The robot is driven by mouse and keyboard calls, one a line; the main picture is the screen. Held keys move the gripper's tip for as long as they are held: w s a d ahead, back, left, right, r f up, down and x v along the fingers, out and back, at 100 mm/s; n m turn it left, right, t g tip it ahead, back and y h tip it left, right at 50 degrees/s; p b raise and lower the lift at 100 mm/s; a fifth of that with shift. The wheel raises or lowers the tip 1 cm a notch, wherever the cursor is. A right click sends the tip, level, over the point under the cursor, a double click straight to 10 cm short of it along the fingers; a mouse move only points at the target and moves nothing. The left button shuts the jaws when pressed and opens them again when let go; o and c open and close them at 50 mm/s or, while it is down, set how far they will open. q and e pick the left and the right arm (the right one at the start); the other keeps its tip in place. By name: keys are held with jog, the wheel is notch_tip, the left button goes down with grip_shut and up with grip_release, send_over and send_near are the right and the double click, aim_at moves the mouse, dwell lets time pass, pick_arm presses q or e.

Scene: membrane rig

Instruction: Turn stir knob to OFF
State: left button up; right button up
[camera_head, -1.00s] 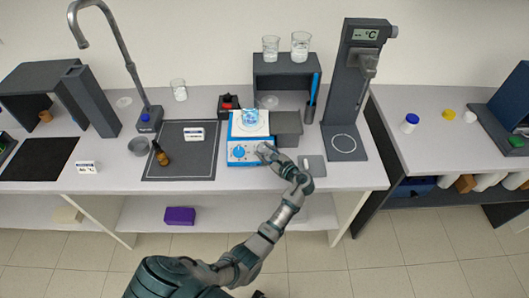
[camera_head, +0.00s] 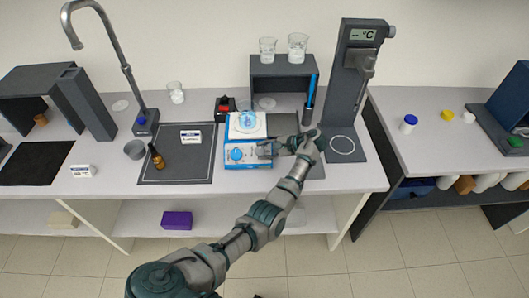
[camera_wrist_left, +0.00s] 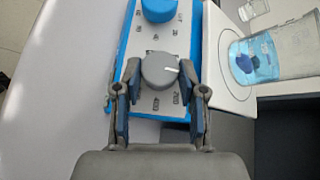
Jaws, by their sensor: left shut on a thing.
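The blue and white hotplate stirrer (camera_head: 234,160) stands on the bench, with its control panel at the front. The grey stir knob (camera_wrist_left: 160,70) has a white pointer line and sits between my left gripper's fingers in the left wrist view. A blue knob (camera_wrist_left: 158,8) is beside it on the same panel, and it also shows in the head view (camera_head: 237,155). My left gripper (camera_wrist_left: 155,100) is shut on the grey knob; in the head view (camera_head: 265,150) it reaches the panel's right side from the right. My right gripper is not in view.
A beaker with blue liquid (camera_wrist_left: 265,60) stands on the white top plate, close to the gripper's right. A dark tray (camera_head: 177,172) with an amber bottle (camera_head: 157,156) lies left of the stirrer. A tall grey stand (camera_head: 350,90) rises at the right.

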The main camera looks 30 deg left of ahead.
pick_arm(q)
jog(key=shift+n+g+h, duration=0.3)
jog(key=shift+n+h, duration=0.2)
jog(key=shift+n, duration=0.1)
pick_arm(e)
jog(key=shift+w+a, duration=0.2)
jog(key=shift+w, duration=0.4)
pick_arm(q)
jog(key=o, duration=1.1)
jog(key=shift+o, duration=0.2)
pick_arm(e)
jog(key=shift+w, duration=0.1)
pick_arm(q)
jog(key=shift+w+r, duration=0.1)
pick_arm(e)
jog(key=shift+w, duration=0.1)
pick_arm(q)
jog(key=v, duration=0.7)
jog(key=shift+w+d, duration=0.15)
jog(key=shift+d, duration=0.05)
